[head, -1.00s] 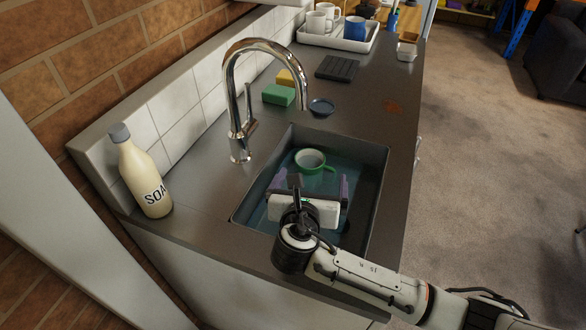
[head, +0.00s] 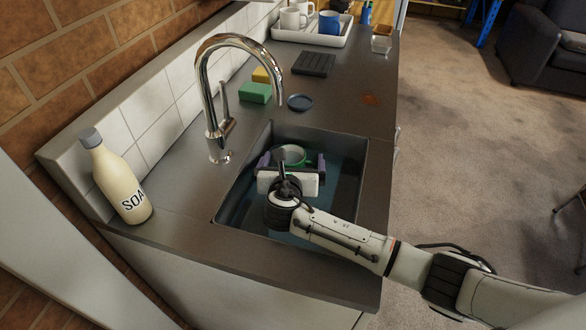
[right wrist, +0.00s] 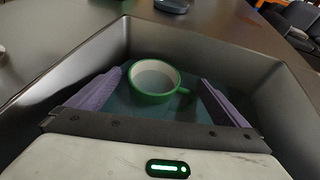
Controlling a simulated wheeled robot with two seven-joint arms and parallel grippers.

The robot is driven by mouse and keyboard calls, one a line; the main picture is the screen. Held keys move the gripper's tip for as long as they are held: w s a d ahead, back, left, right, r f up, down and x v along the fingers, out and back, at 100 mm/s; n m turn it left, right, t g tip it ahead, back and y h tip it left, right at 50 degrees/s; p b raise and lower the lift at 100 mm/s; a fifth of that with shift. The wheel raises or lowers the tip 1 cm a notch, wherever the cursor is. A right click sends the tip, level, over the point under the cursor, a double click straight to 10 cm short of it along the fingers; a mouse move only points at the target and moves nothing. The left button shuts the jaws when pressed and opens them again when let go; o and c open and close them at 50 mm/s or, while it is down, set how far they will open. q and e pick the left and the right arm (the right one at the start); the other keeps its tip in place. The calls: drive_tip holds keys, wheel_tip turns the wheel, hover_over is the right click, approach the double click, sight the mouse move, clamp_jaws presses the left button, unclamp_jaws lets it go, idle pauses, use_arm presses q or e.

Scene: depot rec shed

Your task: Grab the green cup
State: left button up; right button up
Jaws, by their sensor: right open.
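The green cup (right wrist: 154,84) is in the sink, with a pale inside and its handle pointing right in the right wrist view. In the head view the green cup (head: 293,154) is partly hidden behind my right gripper (head: 291,160). In the right wrist view my right gripper (right wrist: 160,84) is open, with one purple finger on each side of the cup and a gap to each. I cannot tell whether the fingertips reach past the cup. My left gripper is not in view.
The sink (head: 232,205) walls surround the gripper, with bluish water inside. The chrome faucet (head: 210,95) arches at the sink's left. A soap bottle (head: 118,180), green sponge (head: 255,93), blue dish (head: 299,102) and white tray (head: 338,38) with mugs stand on the counter.

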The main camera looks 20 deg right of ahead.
drive_tip(key=shift+s, duration=0.1)
drive_tip(key=c, duration=2.1)
drive_tip(key=shift+c, duration=0.2)
